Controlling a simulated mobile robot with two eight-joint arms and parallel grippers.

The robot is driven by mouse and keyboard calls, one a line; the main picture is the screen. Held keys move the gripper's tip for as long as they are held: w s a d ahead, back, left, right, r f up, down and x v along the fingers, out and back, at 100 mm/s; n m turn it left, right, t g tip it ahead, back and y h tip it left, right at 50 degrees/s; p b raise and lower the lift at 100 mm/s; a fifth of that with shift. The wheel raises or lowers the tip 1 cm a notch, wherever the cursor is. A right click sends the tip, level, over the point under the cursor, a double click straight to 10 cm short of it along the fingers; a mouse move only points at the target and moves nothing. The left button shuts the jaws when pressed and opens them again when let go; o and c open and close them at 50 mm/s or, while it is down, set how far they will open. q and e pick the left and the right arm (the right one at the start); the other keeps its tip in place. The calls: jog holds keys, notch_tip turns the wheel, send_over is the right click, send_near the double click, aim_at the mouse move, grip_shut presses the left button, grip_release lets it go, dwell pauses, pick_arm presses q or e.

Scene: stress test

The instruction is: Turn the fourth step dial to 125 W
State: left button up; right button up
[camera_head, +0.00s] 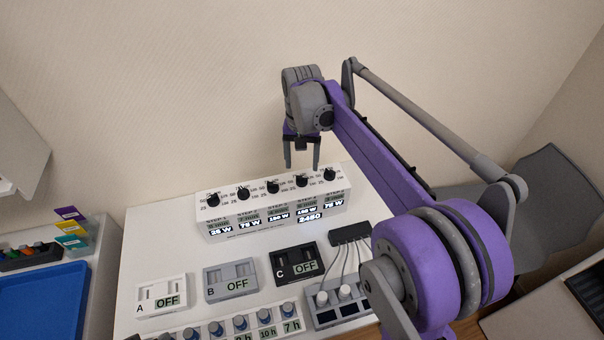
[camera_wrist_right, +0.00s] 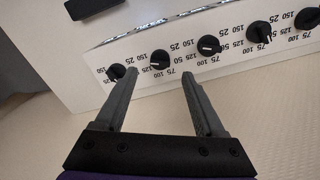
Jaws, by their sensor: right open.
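The white step panel (camera_head: 262,229) has a row of several black dials on its top edge and lit watt readouts on its front. The fourth step dial (camera_head: 301,181) is second from the right; its readout seems to say 150 W, but is small. My right gripper (camera_head: 302,167) points down behind and just above this dial, open and empty. In the right wrist view, which shows the panel upside down, the fourth dial (camera_wrist_right: 159,61) appears between the open fingertips (camera_wrist_right: 160,72), apart from both. My left gripper is not in view.
Switch boxes A (camera_head: 161,297), B (camera_head: 231,281) and C (camera_head: 294,265), all reading OFF, stand in front of the panel. A cabled black block (camera_head: 349,233) is right of them. A blue tray (camera_head: 43,302) lies far left. The wall (camera_head: 180,90) is behind.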

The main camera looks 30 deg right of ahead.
aim_at(302, 177)
notch_tip(302, 177, down, 5)
jog(key=shift+r, duration=0.1)
dwell(0.3)
grip_shut()
